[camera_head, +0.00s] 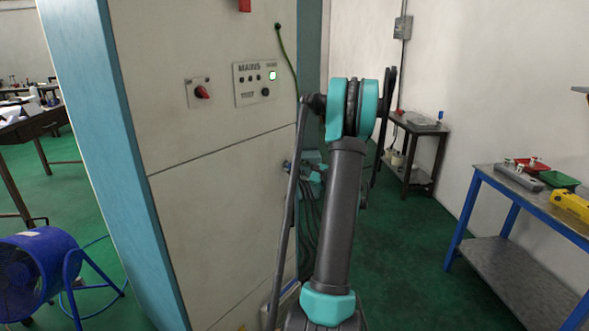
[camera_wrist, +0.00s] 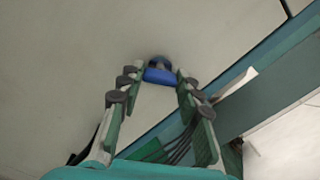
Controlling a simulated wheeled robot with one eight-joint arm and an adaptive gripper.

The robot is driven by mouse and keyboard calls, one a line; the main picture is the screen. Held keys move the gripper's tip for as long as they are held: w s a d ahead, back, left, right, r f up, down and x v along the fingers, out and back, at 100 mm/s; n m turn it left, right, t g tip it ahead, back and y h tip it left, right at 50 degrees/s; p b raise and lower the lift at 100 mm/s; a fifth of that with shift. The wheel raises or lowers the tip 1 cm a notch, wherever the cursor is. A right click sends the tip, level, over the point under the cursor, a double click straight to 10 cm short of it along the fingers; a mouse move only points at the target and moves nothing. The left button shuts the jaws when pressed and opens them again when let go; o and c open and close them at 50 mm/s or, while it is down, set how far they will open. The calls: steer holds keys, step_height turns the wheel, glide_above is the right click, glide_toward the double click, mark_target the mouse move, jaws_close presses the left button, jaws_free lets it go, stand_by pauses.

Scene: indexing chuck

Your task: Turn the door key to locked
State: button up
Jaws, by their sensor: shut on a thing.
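In the wrist view, the blue key head (camera_wrist: 160,76) sits between the fingertips of my gripper (camera_wrist: 158,78), which is shut on it. A dark round lock part (camera_wrist: 159,61) shows just beyond the key, against a pale panel. The angle of the key is too small to read. In the head view, the large pale cabinet (camera_head: 215,140) with a teal edge stands left of my arm. The key does not show there, and my fingertips cannot be made out behind my arm.
The cabinet carries a red rotary switch (camera_head: 202,92) and a small control panel (camera_head: 254,83). A blue-framed bench (camera_head: 490,178) stands at right, and a dark side table (camera_head: 420,127) at the back. A blue fan (camera_head: 38,275) is at lower left. Green floor is clear between.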

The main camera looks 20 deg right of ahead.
steer(key=n, duration=1.1)
steer(key=shift+n, duration=0.4)
stand_by(0.3)
steer(key=o, duration=1.2)
steer(key=shift+c, duration=0.2)
steer(key=v, duration=1.2)
